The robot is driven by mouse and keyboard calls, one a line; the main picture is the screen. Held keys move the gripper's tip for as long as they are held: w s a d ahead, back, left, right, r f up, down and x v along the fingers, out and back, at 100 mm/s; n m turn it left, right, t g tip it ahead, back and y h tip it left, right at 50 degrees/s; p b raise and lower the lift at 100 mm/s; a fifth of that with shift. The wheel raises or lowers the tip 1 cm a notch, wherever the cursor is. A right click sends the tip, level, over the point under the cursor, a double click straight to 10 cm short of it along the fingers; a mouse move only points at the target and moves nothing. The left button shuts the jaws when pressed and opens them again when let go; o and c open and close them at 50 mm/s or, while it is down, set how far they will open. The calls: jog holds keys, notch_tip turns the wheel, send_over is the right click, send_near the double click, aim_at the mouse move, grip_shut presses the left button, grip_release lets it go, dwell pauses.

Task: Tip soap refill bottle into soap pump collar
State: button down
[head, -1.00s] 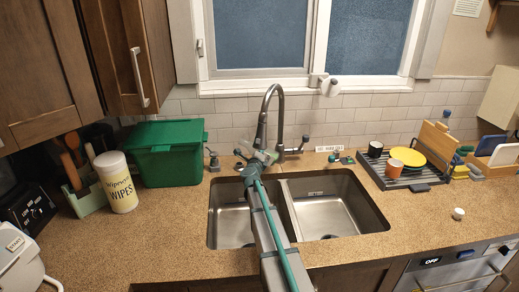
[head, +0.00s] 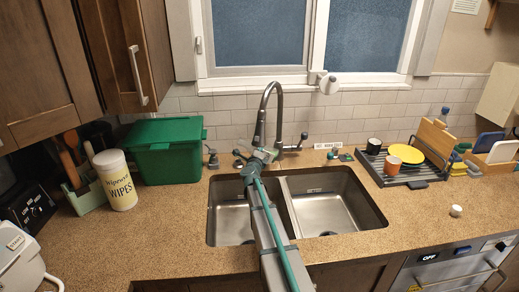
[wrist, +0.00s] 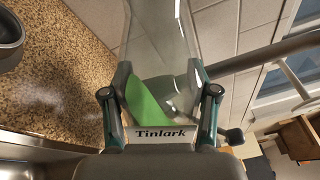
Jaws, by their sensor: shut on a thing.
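In the wrist view the liquid lies slanted to one side, so the bottle is tilted. In the head view my gripper (head: 251,168) is over the back of the sink near the faucet, and the bottle (head: 264,155) is small and faint there. A small grey fixture (head: 213,159) left of the faucet looks like the soap pump collar. A dark round part (wrist: 8,38) at the wrist view's left edge may be the same fixture.
The faucet (head: 262,115) arches close behind my gripper. The double sink (head: 345,200) lies below. A green lidded bin (head: 170,165) and a wipes canister (head: 117,180) stand left. A dish rack (head: 410,178) stands right. The front counter is clear.

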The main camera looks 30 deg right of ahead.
jog(key=shift+d+f+n+p, duration=0.1)
jog(key=shift+f+n+p, duration=0.2)
jog(key=shift+f+n, duration=0.15)
jog(key=shift+n, duration=0.35)
jog(key=shift+s+f+n+p, duration=0.1)
jog(key=shift+f+n+p, duration=0.2)
jog(key=shift+f, duration=0.1)
dwell(0.4)
jog(key=shift+f+n, duration=0.3)
jog(key=shift+n, duration=0.3)
jog(key=shift+f+n+p, duration=0.2)
jog(key=shift+n+p, duration=0.4)
jog(key=shift+p, duration=0.2)
jog(key=shift+w+a+r+n+p, duration=0.2)
jog(key=shift+r+n+p, duration=0.55)
jog(key=shift+p, duration=0.8)
jog(key=shift+w+a+r+n+p, duration=0.15)
jog(key=shift+r+n+p, duration=0.55)
jog(key=shift+p, duration=0.8)
